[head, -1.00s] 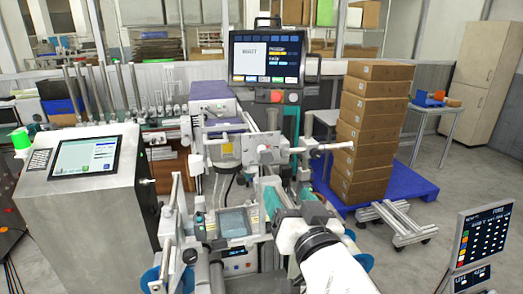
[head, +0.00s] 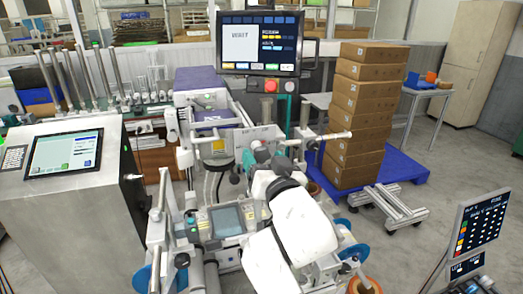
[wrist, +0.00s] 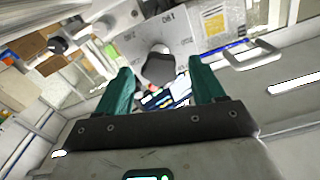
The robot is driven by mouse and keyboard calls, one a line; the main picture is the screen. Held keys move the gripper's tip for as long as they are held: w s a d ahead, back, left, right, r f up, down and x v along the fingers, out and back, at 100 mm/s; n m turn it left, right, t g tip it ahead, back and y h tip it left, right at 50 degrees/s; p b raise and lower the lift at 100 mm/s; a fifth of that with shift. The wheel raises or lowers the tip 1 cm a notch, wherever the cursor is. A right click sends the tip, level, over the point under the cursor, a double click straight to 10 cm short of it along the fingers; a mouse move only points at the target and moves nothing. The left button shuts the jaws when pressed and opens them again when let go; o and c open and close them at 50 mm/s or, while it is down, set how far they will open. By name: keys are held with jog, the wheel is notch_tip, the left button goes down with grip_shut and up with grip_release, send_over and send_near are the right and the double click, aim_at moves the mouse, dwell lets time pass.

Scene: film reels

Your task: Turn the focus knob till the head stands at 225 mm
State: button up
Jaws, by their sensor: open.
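In the wrist view a dark grey rounded knob (wrist: 158,68), which looks like the focus knob, stands out from a pale printed plate (wrist: 185,30). My gripper (wrist: 160,66) is open, with one teal finger on each side of the knob in the picture. Gaps show between the knob and both fingers, and I cannot tell how deep it lies between them. In the head view my gripper (head: 257,160) is at the middle of the machine, partly hidden by my white arm. I cannot make out the knob there or read any head height in millimetres.
A screen (head: 260,43) stands behind the machine. A console with a tablet (head: 63,154) is at the left. Stacked cartons (head: 360,115) rest on a blue pallet (head: 400,168) at the right. A pale rod (head: 325,138) sticks out right of my gripper. Another display (head: 482,225) is at lower right.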

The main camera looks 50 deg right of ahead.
jog(key=shift+x, duration=1.2)
jog(key=shift+c, duration=0.3)
jog(key=c, duration=1)
jog(key=shift+n+p, duration=0.45)
jog(key=shift+n, duration=0.45)
jog(key=shift+r, duration=0.1)
jog(key=o, duration=1.1)
jog(key=shift+c, duration=0.2)
jog(key=shift+s+a, duration=0.2)
jog(key=shift+s, duration=0.1)
jog(key=b+v, duration=0.2)
jog(key=v, duration=0.8)
